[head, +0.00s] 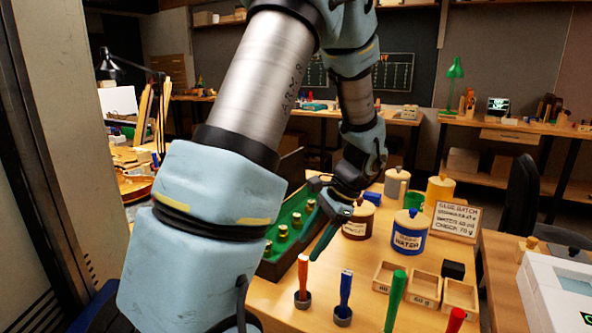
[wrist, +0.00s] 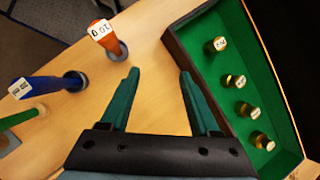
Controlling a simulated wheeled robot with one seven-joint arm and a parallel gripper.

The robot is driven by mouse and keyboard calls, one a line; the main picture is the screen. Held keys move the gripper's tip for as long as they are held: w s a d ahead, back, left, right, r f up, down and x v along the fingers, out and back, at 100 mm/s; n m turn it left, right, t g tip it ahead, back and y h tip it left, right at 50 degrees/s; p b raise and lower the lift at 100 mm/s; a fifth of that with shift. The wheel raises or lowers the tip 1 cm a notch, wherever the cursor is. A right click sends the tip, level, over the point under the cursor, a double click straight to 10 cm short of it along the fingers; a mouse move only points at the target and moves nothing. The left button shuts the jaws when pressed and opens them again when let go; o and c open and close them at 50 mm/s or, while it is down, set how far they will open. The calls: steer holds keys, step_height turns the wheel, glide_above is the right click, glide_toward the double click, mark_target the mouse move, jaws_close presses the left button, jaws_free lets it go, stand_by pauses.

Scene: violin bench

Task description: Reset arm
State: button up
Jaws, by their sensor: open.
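My gripper (wrist: 158,95) is open and empty, its two green fingers apart above the bare wood of the bench (wrist: 150,60). In the head view my gripper (head: 325,225) hangs at the right edge of a green-lined tray (head: 268,268). My blue-grey arm crosses the left and middle of the head view and hides part of the bench and tray. In the wrist view the tray (wrist: 290,125) lies to the right of the fingers. It holds several brass weights (wrist: 235,81).
An orange-handled tool (head: 303,275) and a blue-handled tool (head: 345,292) stand upright in round holders near my gripper. Blue water jar (head: 409,238), brown jar (head: 357,225), small wooden boxes (head: 425,288) and a batch sign (head: 457,220) stand to the right. Green (head: 395,300) and red (head: 455,320) handles rise in front.

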steer(key=s+a+r+n+t+h, duration=0.1)
steer(key=s+a+n+h, duration=0.2)
steer(key=a+n, duration=0.2)
steer(key=s+a+r+n+t+h, duration=0.1)
steer(key=s+a+r+n+h, duration=0.1)
steer(key=a+n, duration=0.3)
steer(key=shift+s+a+r+n+h, duration=0.15)
steer(key=shift+s+r+n+h, duration=0.35)
steer(key=shift+n, duration=0.6)
steer(key=shift+s+f, duration=0.1)
steer(key=shift+f, duration=0.05)
